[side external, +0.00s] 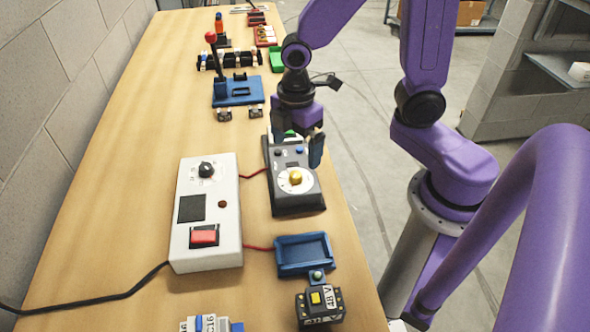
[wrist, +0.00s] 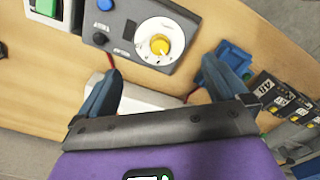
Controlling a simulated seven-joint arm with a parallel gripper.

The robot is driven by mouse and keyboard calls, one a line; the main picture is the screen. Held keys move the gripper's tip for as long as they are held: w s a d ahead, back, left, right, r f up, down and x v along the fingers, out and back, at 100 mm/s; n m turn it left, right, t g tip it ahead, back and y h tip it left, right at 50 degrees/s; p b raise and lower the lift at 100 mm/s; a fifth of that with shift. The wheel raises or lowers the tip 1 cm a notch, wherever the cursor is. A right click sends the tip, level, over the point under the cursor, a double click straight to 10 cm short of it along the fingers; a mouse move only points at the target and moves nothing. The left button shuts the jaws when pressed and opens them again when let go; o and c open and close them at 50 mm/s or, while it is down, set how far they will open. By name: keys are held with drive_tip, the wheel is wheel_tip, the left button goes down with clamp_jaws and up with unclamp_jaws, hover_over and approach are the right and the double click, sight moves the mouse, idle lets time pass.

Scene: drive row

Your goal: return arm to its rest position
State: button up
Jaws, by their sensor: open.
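My gripper (side external: 302,145) hangs at the far end of a dark control box (side external: 300,190) that has a yellow knob on a white dial. In the side view the jaws are apart near the box's far right edge; I cannot tell if they touch it. The wrist view shows both blue fingers of my gripper (wrist: 170,85) spread with nothing between them. In that view the control box (wrist: 185,22) lies ahead of the fingers, with its yellow knob (wrist: 160,45) and a blue button showing.
A white box (side external: 182,235) with a red switch stands left, wired in red to the dark box. A blue tray (side external: 304,264) and a 48 V block (side external: 320,307) are nearer. A blue lever base (side external: 238,92) stands farther off. Bare tabletop (side external: 130,110) runs along the left.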

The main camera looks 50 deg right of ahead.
drive_tip(key=s+d+r+m, duration=0.1)
drive_tip(key=s+r, duration=0.2)
drive_tip(key=s, duration=0.4)
drive_tip(key=s+d+r+m, duration=0.1)
drive_tip(key=s+r+m, duration=0.1)
drive_tip(key=s, duration=0.5)
drive_tip(key=shift+s+d+r, duration=0.3)
drive_tip(key=shift+r, duration=0.3)
